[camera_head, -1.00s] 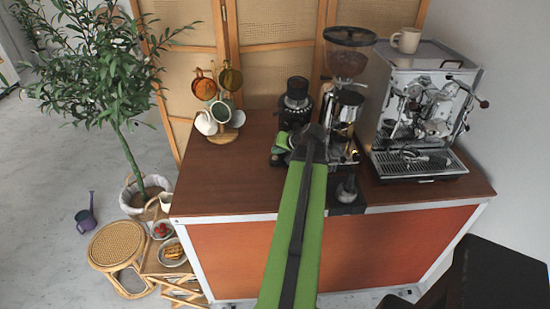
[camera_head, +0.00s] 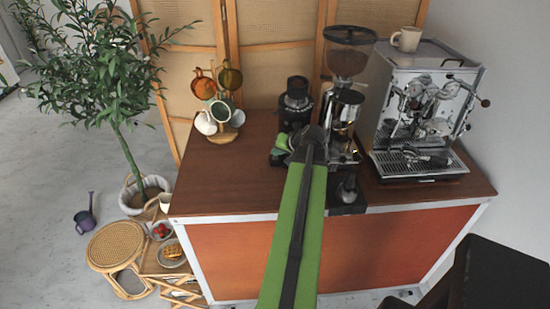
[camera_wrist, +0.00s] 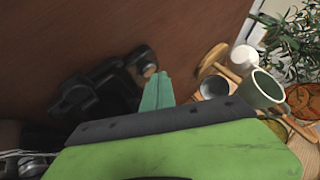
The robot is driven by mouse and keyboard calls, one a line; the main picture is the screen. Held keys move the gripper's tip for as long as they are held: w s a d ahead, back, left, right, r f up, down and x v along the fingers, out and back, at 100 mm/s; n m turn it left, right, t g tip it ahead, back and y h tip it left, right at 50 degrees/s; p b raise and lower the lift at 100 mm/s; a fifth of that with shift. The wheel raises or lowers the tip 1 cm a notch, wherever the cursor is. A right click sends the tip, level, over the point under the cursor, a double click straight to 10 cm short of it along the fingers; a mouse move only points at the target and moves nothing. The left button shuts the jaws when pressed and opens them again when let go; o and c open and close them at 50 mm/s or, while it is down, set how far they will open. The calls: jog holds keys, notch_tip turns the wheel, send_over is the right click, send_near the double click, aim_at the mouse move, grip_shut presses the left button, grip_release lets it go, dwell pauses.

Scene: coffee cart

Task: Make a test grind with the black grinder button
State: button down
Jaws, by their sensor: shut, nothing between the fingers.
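A tall chrome grinder (camera_head: 345,103) with a clear bean hopper (camera_head: 347,62) stands on the brown counter, left of the espresso machine. A smaller black grinder-like device (camera_head: 296,100) stands to its left. My gripper (camera_head: 281,146) is low over the counter in front of these two, with its green arm reaching in from the front. In the wrist view my gripper's teal fingers (camera_wrist: 157,91) are shut together and empty. A dark object (camera_wrist: 100,92) lies beside them; I cannot tell exactly what it is. I cannot make out the black button; my arm hides part of the grinder's front.
The espresso machine (camera_head: 425,105) stands at right with a beige cup (camera_head: 406,39) on top. A mug tree (camera_head: 238,118) stands at the back left. A tamper (camera_head: 347,188) sits by the front edge. The counter's left part (camera_head: 215,180) is clear.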

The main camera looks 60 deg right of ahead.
jog(key=shift+f+b, duration=0.35)
jog(key=shift+f, duration=0.05)
dwell(0.5)
jog(key=shift+r+p, duration=0.95)
jog(key=shift+f, duration=0.15)
jog(key=shift+f+b, duration=0.35)
jog(key=shift+b, duration=0.15)
jog(key=shift+f+b, duration=0.45)
jog(key=shift+r, duration=0.1)
dwell(0.4)
jog(key=shift+r+p, duration=0.8)
jog(key=shift+p, duration=0.1)
